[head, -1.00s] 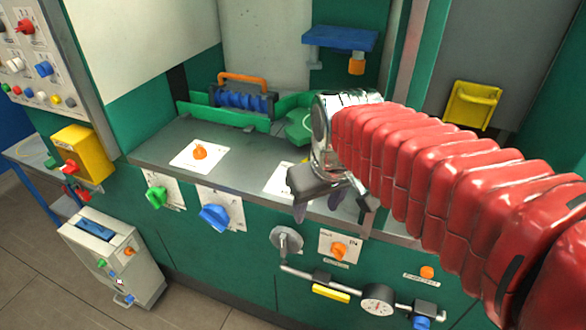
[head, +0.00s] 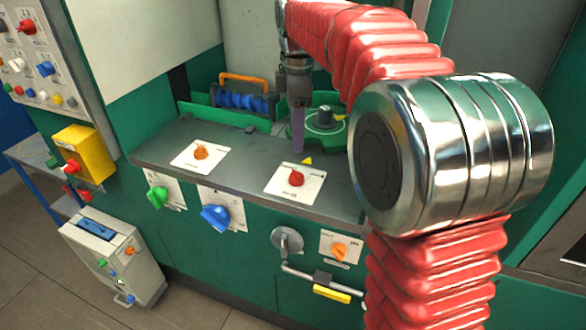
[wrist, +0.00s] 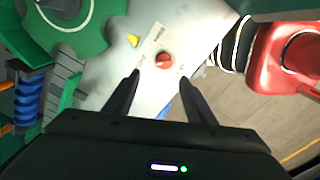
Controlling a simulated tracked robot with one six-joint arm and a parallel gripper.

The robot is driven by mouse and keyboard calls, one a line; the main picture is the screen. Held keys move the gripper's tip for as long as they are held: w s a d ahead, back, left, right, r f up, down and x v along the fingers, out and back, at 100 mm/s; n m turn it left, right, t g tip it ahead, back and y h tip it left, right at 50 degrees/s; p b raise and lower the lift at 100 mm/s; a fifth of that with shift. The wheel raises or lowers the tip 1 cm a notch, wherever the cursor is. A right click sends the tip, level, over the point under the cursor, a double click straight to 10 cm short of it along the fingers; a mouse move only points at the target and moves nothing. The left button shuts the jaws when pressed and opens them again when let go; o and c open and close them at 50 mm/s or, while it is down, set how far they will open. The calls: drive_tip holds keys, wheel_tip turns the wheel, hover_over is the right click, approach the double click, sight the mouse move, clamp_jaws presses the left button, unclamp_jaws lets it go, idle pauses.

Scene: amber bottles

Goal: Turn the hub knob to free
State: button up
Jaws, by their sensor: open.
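A red knob (head: 296,179) sits on a white labelled plate (head: 280,190) on the grey counter. It also shows in the wrist view (wrist: 163,60), ahead of and between the fingertips. An orange knob (head: 200,152) sits on a similar plate to the left. A green hub wheel (head: 322,140) with a dark top stands behind the red knob; it shows in the wrist view too (wrist: 75,30). The labels are too small to read, so I cannot tell which knob is the hub knob. My gripper (head: 297,145) is open and empty, pointing down behind the red knob, apart from it.
On the front panel are a green knob (head: 157,197), a blue knob (head: 215,217), a grey handle (head: 287,240) and an orange knob (head: 339,252). A blue roller (head: 242,100) with an orange handle stands at the back. The counter between the two plates is clear.

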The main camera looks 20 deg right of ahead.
sight(296, 172)
drive_tip(key=r+n, duration=0.1)
drive_tip(key=n, duration=0.1)
drive_tip(key=r+n, duration=0.1)
drive_tip(key=shift+s+n, duration=0.15)
drive_tip(key=shift+n, duration=0.25)
drive_tip(key=shift+f, duration=0.2)
wheel_tip(296, 172, down, 14)
drive_tip(key=shift+r, duration=0.2)
idle(0.5)
drive_tip(key=c, duration=1)
drive_tip(key=shift+a, duration=0.15)
drive_tip(key=shift+c, duration=0.2)
